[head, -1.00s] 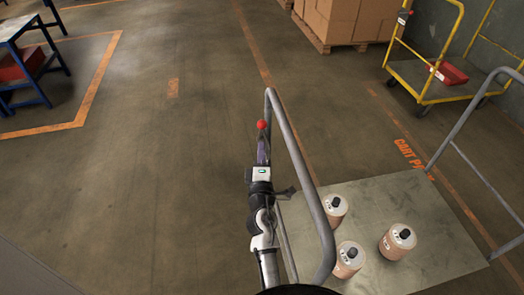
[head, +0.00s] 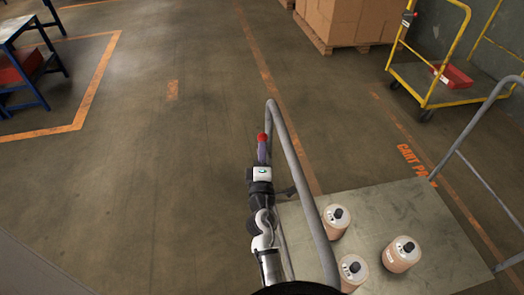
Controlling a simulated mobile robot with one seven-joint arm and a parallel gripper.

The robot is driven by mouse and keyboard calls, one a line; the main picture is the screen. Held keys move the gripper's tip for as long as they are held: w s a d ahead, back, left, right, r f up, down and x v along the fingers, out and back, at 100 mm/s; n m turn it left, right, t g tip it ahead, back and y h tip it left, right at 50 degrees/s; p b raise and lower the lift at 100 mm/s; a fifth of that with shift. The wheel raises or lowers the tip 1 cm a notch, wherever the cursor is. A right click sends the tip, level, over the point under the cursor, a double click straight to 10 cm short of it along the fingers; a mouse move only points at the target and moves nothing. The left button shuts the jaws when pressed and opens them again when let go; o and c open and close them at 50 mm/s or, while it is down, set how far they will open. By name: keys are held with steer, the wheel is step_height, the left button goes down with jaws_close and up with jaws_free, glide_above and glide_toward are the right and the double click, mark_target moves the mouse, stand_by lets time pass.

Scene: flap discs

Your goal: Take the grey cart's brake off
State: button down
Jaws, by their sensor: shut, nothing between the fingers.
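The grey cart has a pale deck (head: 400,210) and a grey tube handle (head: 303,185) at its near left side. A red knob (head: 262,138), which looks like the end of its brake lever, shows just left of the handle's upper part. My gripper (head: 263,155) is shut and empty. It points away from me along the handle's left side, with its tip right at or just below the knob in the picture. I cannot tell whether they touch. The lever below the knob is mostly hidden by my gripper and wrist.
Several pale orange canisters (head: 402,253) stand on the grey cart's deck. A yellow cart (head: 440,90) with a red bin (head: 456,75) stands at upper right. Boxes on a pallet (head: 340,25) are at the back. A blue table (head: 28,60) stands far left. Floor on the left is clear.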

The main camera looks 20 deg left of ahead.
steer(key=w+a+r+p, duration=0.1)
steer(key=w+r+p, duration=0.1)
steer(key=w+a+r+p, duration=0.1)
steer(key=w, duration=0.1)
steer(key=shift+w+a+r, duration=0.1)
steer(key=shift+a, duration=0.2)
steer(key=shift+w+a, duration=0.15)
steer(key=shift+w, duration=0.05)
